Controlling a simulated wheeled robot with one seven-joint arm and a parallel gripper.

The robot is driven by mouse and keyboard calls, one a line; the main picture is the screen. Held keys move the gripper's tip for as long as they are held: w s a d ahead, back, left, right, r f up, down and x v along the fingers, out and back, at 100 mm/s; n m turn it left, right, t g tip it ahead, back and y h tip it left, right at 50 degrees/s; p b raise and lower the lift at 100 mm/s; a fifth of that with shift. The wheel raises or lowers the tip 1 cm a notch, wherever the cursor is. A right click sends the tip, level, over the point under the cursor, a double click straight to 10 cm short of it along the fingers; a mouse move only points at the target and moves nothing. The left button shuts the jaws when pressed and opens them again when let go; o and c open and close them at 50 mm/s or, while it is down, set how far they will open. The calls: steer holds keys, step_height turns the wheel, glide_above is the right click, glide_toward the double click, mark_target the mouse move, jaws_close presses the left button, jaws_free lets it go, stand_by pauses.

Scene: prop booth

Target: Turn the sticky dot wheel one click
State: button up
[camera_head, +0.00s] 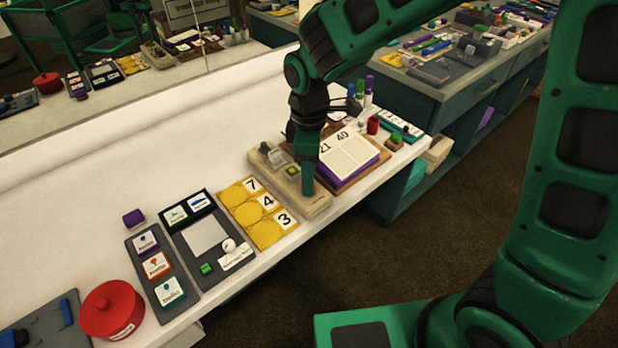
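My gripper (308,188) points down onto a long beige base (318,207) on the white table, near its front edge. The base carries a small grey and clear part (273,157) at its far end and a green-topped square (292,171) in the middle. A trace of red shows beside my gripper's tip. No part is clearly readable as the sticky dot wheel; my gripper and wrist hide part of the base. The fingers are too small and covered to show whether they are open or shut, or whether they touch anything.
Left of the base is a yellow board (262,212) numbered 7, 4, 3, then a dark tray (184,248), a card holder (140,238) and a red lidded pot (110,308). Close on the right is a number pad on a board (350,158). The back-left table is clear.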

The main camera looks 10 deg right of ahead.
step_height(320, 180, up, 8)
steer(key=shift+r, duration=0.2)
stand_by(0.4)
steer(key=s+d+r+m, duration=0.1)
steer(key=s+d+m, duration=0.35)
steer(key=d, duration=0.75)
steer(key=s+d+r+m, duration=0.2)
steer(key=d+m, duration=0.5)
steer(key=d, duration=0.6)
steer(key=s+d+f+m, duration=0.2)
steer(key=s+d+m, duration=0.8)
steer(key=s, duration=0.4)
steer(key=shift+s+m, duration=0.3)
steer(key=shift+m, duration=0.05)
steer(key=shift+w+f, duration=0.3)
steer(key=shift+w, duration=0.35)
